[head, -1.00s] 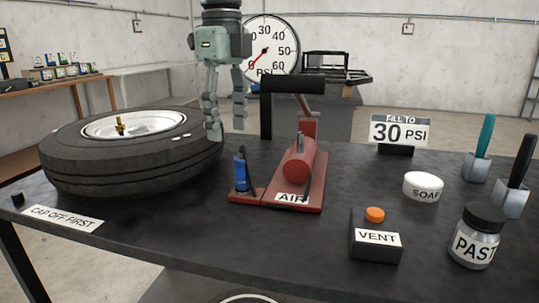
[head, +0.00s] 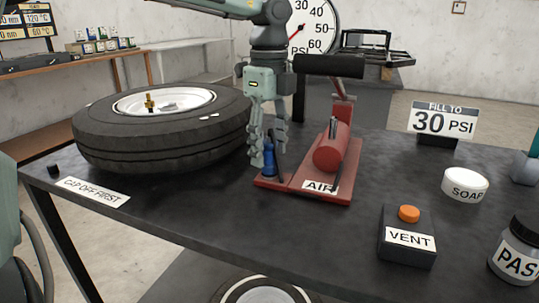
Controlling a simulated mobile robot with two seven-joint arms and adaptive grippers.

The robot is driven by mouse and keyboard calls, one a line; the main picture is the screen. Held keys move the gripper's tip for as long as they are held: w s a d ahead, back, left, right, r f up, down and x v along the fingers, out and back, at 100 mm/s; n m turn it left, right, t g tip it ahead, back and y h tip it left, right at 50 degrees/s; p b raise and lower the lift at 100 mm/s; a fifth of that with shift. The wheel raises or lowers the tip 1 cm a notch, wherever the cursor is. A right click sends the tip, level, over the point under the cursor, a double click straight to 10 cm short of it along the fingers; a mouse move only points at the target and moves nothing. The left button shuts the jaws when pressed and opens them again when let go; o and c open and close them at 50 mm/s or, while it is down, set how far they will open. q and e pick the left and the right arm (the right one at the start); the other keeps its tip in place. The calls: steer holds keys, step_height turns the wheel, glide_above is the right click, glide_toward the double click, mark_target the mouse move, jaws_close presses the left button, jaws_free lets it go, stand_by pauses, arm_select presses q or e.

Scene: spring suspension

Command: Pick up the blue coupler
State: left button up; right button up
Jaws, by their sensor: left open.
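The blue coupler (head: 269,161) stands upright on a small red base at the left of the red air pump (head: 328,154). My left gripper (head: 267,158) points down with its fingers open. Its fingertips are low over the coupler, which shows between them and is partly covered by the near finger. Whether a finger touches the coupler I cannot tell. My right gripper is not in view.
A large tire (head: 160,140) lies close to the left of my gripper. The pump's black handle (head: 330,66) rises to the right. A vent box (head: 407,245), a soap tin (head: 465,185) and a paste jar (head: 516,258) stand on the right. The front table middle is clear.

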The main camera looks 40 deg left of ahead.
arm_select(q)
step_height(320, 180, down, 2)
steer(key=shift+f, duration=0.1)
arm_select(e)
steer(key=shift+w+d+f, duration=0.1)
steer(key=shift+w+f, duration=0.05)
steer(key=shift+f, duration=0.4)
arm_select(q)
jaws_close()
